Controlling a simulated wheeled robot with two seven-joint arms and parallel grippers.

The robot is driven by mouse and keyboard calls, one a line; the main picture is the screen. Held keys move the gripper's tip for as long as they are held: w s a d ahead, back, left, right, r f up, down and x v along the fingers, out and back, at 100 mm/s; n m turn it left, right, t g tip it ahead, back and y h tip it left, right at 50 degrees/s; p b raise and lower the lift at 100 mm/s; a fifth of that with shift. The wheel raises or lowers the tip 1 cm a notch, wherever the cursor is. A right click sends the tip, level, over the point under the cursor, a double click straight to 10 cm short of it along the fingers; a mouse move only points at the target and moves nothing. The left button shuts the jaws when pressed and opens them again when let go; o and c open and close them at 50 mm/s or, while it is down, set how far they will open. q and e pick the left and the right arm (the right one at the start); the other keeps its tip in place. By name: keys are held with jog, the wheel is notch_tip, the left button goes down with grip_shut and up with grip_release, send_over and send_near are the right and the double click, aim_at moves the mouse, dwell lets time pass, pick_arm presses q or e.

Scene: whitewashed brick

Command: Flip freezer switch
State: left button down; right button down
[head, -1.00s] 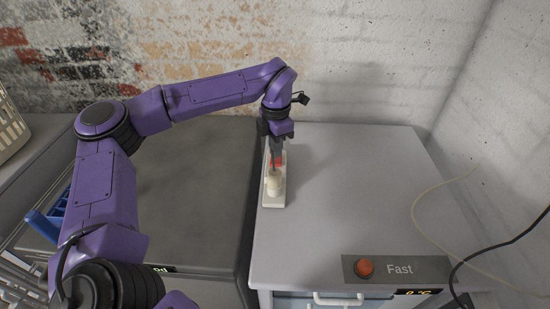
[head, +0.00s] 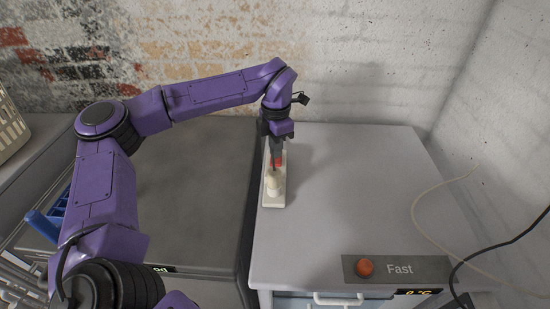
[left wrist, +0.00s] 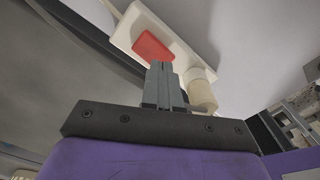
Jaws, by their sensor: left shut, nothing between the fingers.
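A white power strip (head: 279,203) lies on top of the grey freezer (head: 350,190), near its left edge. Its red rocker switch (head: 279,161) is partly hidden behind my fingers in the head view. In the left wrist view the red switch (left wrist: 152,45) shows on the strip (left wrist: 127,32), just beyond my fingertips. A cream plug (head: 273,183) stands in the strip on the near side of the switch. My left gripper (head: 276,150) is shut and empty, pointing down at the switch. I cannot tell whether the fingertips touch it. My right gripper is not in view.
The freezer front carries an orange-red button beside a "Fast" label (head: 398,269) and a white handle (head: 338,299). Cables (head: 500,243) lie at the right. A dark appliance top (head: 190,190) is on the left. The freezer top right of the strip is clear.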

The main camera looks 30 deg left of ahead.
aim_at(275, 162)
pick_arm(q)
jog(key=shift+s+f+b, duration=0.1)
jog(key=shift+f+b, duration=0.65)
jog(key=shift+f, duration=0.55)
dwell(0.4)
jog(key=shift+r, duration=0.1)
notch_tip(275, 162, up, 7)
jog(key=p, duration=0.7)
dwell(0.3)
